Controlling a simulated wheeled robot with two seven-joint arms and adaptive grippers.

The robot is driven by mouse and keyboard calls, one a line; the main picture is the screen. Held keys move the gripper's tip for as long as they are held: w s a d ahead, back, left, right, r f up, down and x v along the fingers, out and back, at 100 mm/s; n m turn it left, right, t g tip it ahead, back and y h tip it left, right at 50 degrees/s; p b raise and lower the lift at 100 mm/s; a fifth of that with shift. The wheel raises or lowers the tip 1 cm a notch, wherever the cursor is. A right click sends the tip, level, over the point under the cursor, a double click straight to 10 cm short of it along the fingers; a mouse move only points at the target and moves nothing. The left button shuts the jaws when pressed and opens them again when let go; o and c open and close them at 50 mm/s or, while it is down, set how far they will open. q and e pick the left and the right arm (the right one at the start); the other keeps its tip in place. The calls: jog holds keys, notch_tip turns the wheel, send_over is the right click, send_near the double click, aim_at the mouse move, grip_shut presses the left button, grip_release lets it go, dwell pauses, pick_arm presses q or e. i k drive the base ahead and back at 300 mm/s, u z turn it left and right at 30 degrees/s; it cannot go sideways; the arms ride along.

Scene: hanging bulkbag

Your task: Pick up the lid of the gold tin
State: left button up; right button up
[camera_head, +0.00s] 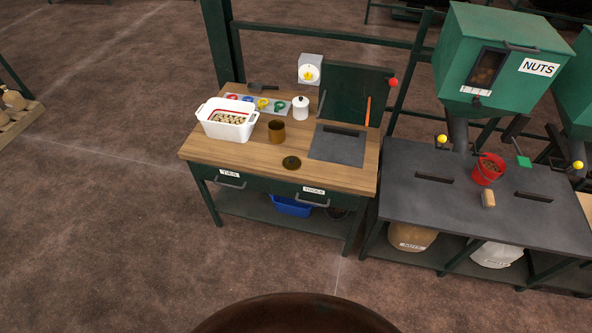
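The gold tin (277,132) stands upright on the wooden workbench, near its middle. Its top looks open and dark inside. A small round dark-gold lid (291,162) lies on the bench top in front of the tin and slightly to its right, apart from it, near the front edge. It seems to have a small knob in its middle. Neither of my grippers is in view.
The wooden bench (230,159) also holds a white tub (228,132), a white lidded canister (300,113), coloured rings on a board and a dark grey plate (337,148). A grey table (430,206) with a red bucket (487,171) stands right.

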aim_at(291, 163)
jog(key=z, duration=0.85)
jog(key=i, duration=1.2)
jog(key=u, duration=0.05)
